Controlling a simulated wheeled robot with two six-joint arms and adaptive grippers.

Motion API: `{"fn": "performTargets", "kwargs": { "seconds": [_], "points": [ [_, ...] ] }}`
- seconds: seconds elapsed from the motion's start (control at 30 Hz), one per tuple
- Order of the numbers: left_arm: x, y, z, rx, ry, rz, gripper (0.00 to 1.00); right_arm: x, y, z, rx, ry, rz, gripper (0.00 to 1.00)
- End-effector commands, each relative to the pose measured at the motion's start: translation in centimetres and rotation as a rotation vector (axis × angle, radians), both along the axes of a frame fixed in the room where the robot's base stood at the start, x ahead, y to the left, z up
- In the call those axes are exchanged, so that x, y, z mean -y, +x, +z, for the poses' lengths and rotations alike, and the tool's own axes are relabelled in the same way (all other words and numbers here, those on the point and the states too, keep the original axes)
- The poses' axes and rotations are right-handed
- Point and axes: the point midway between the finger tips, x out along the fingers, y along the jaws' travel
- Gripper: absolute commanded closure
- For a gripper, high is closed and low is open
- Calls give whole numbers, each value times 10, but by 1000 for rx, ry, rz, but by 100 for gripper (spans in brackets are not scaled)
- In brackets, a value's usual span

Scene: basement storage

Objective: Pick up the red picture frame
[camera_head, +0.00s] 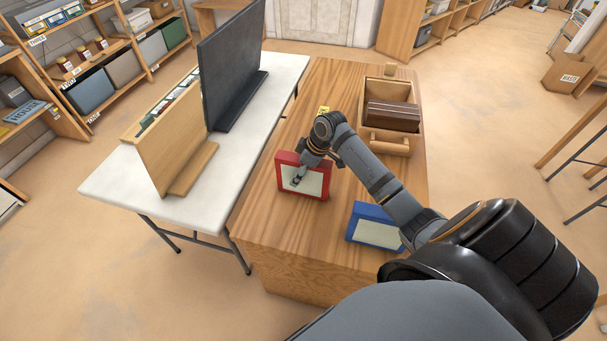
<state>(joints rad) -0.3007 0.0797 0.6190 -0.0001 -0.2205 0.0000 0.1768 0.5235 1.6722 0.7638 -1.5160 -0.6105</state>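The red picture frame (287,191) stands, leaning slightly, on the wooden table (285,238), with its pale panel facing me. My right arm comes in from the lower right and reaches over the table. My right gripper (297,181) is at the front of the red frame, overlapping its pale panel and upper edge. The fingers are small here, and I cannot tell whether they are closed on the frame or touch it. My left gripper is out of view.
A blue picture frame (376,231) lies near my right forearm. A wooden box (388,91) with brown items stands at the back of the table. On the left, a white table (125,190) holds a dark screen (232,65) and a wooden file holder (172,140). A small yellow item (323,110) lies behind the gripper.

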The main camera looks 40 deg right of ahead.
Motion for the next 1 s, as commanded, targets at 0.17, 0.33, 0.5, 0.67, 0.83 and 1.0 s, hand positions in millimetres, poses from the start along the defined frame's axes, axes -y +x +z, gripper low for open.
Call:
{"fn": "performTargets", "kwargs": {
  "seconds": [0.17,0.33,0.5,0.67,0.83,1.0],
  "points": [
    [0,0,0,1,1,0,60,0,0,0,0,0,0,36],
    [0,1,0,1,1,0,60,0,0,0,0,0,0,53],
    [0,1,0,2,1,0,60,0,0,0,1,0,0,77],
    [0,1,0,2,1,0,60,0,0,0,1,0,0,98],
    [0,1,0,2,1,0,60,0,1,1,2,0,1,100],
    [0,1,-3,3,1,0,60,0,1,1,4,0,1,100]
  ]
}}
